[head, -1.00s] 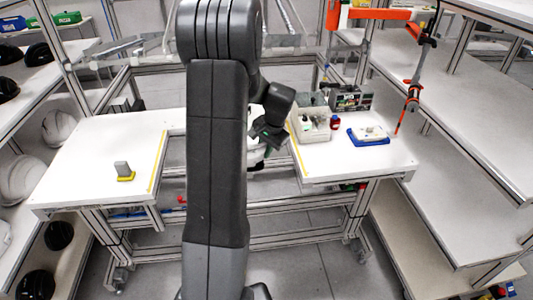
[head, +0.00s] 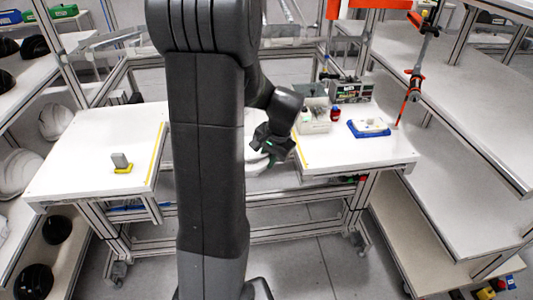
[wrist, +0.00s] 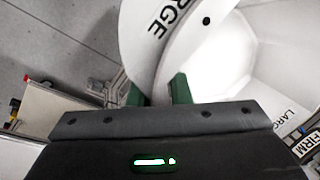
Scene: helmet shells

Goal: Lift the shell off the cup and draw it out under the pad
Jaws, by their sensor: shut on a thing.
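The white shell (head: 257,165) is in the gap between the two white tabletops in the head view, partly hidden behind my arm. In the wrist view the shell (wrist: 150,45) shows its curved wall with the word LARGE and a dark hole near it. My gripper (wrist: 158,93) has its green fingers on either side of the shell's wall, shut on it. In the head view my gripper (head: 268,155) is tilted down at the shell. I cannot make out the cup or the pad; whether the shell touches anything below is hidden.
The left tabletop (head: 80,150) holds a grey block on a yellow base (head: 122,163). The right tabletop (head: 345,155) bears a grey bin (head: 315,122), a red bottle (head: 335,114) and a blue tray (head: 368,128). Shelves with helmet shells stand at left; mostly empty shelves stand at right.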

